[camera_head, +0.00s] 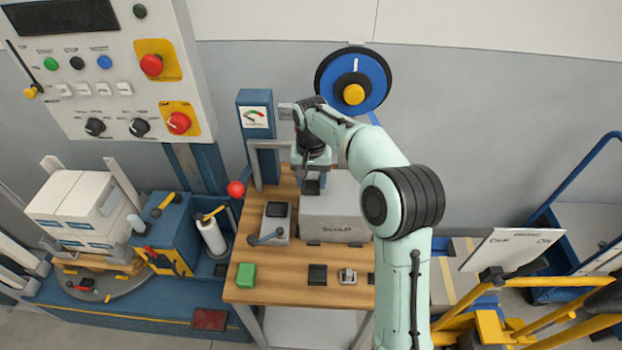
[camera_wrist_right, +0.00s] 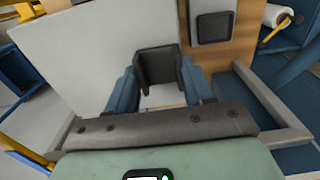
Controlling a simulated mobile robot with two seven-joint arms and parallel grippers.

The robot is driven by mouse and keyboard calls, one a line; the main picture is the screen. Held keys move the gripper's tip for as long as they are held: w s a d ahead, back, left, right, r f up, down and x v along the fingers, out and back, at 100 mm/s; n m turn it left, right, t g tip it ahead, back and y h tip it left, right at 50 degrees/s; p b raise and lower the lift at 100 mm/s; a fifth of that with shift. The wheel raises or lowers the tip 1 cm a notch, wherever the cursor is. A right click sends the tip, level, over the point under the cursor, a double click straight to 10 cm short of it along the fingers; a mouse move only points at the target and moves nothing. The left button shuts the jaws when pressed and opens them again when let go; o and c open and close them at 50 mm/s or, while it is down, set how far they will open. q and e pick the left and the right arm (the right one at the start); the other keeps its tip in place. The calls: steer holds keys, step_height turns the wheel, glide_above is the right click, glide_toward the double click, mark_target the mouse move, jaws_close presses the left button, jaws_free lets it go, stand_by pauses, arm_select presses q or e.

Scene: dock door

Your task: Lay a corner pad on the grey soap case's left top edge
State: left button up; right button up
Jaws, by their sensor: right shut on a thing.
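The grey soap case (camera_head: 335,228), marked SOAP, stands on the wooden table; its pale top also shows in the wrist view (camera_wrist_right: 85,55). My right gripper (camera_head: 311,180) is over the case's left part, behind its front face. Its blue fingers (camera_wrist_right: 160,88) are shut on a black corner pad (camera_wrist_right: 158,66). The pad also shows small in the head view (camera_head: 311,187). It is at the case's left top edge, but I cannot tell whether it touches. Another black corner pad (camera_head: 317,274) lies at the table's front. My left gripper is out of view.
A grey device with a black top and lever (camera_head: 276,222) stands close left of the case. A green block (camera_head: 246,275) and a small metal piece (camera_head: 347,276) lie at the table's (camera_head: 285,291) front. A metal frame (camera_head: 252,155) and blue post (camera_head: 257,120) stand behind.

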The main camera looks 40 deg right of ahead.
mark_target(310, 186)
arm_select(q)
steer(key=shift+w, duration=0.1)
arm_select(e)
steer(key=shift+w, duration=0.1)
steer(key=shift+f, duration=0.15)
steer(key=o, duration=1)
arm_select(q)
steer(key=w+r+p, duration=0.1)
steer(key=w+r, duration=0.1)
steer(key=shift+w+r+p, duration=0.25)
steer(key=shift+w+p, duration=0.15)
arm_select(e)
step_height(310, 186, up, 12)
steer(key=shift+r, duration=0.2)
